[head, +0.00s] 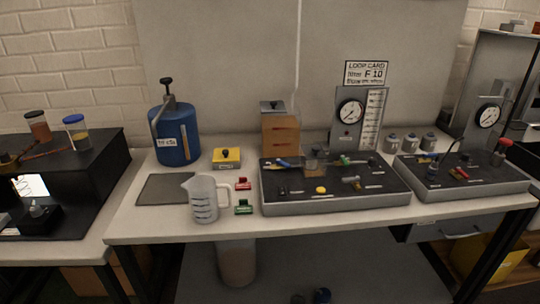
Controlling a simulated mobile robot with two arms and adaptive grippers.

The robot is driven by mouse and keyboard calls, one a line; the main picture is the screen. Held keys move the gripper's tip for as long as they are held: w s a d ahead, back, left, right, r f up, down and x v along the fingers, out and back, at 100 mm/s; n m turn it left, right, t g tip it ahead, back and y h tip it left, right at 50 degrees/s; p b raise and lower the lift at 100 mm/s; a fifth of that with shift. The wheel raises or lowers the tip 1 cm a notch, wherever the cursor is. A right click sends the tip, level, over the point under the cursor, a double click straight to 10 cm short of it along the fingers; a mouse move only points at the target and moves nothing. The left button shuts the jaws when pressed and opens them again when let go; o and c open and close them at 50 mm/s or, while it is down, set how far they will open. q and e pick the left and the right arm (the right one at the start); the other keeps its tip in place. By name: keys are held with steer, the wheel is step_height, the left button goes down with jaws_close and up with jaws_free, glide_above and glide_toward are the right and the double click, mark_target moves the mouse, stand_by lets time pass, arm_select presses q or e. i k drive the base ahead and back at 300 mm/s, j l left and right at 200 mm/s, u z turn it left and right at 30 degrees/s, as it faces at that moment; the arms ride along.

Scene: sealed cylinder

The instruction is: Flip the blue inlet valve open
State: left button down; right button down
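A grey-edged panel with a black top (335,203) stands on the bench in the middle of the head view. A small blue valve handle (283,164) lies near its back left corner. The handle is too small to tell whether it is open or closed. A green handle (346,160) sits to its right, with a grey cylindrical fitting between them. A yellow knob (321,190) is nearer the panel's front. A dial gauge (350,111) stands upright behind the panel. Neither of my grippers shows in the head view.
A clear jug (203,199), a red clip (243,184) and a green clip (244,207) are left of the panel. Behind them stand a yellow box (227,158) and a blue pump tank (175,134). A second panel (468,186) is close on the right.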

mark_target(278, 161)
steer(key=i+l+u, duration=0.65)
steer(key=i+l, duration=0.15)
steer(key=l, duration=0.15)
